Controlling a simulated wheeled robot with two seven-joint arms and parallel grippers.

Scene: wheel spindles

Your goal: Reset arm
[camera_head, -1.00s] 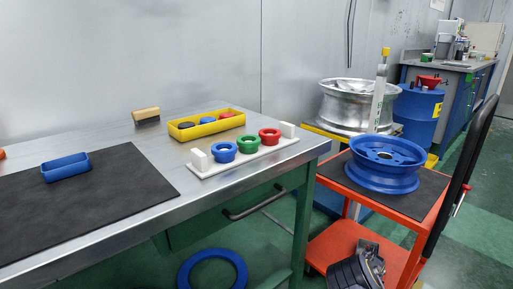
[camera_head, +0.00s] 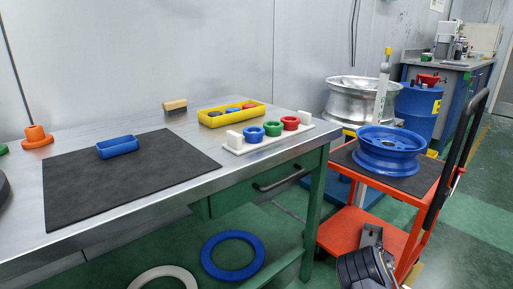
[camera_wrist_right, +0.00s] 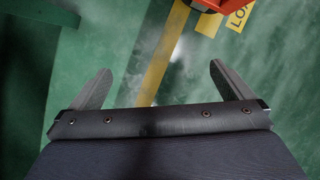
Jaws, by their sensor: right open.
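My right gripper (camera_wrist_right: 160,88) is open and empty in the right wrist view, its two fingers spread wide above the green floor. In the head view a dark part of my right arm (camera_head: 366,268) shows at the bottom right, beside the red cart; its fingers cannot be made out there. My left gripper is not in view. On the workbench (camera_head: 75,238) a white rack (camera_head: 268,146) holds a blue ring (camera_head: 253,134), a green ring (camera_head: 273,128) and a red ring (camera_head: 291,123).
A yellow tray (camera_head: 228,119) with small parts, a blue bin (camera_head: 118,148), a black mat (camera_head: 120,185), a brush (camera_head: 175,105) and an orange cone piece (camera_head: 36,137) are on the bench. A red cart (camera_head: 405,208) carries a blue wheel (camera_head: 388,150). Rings lie below the bench.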

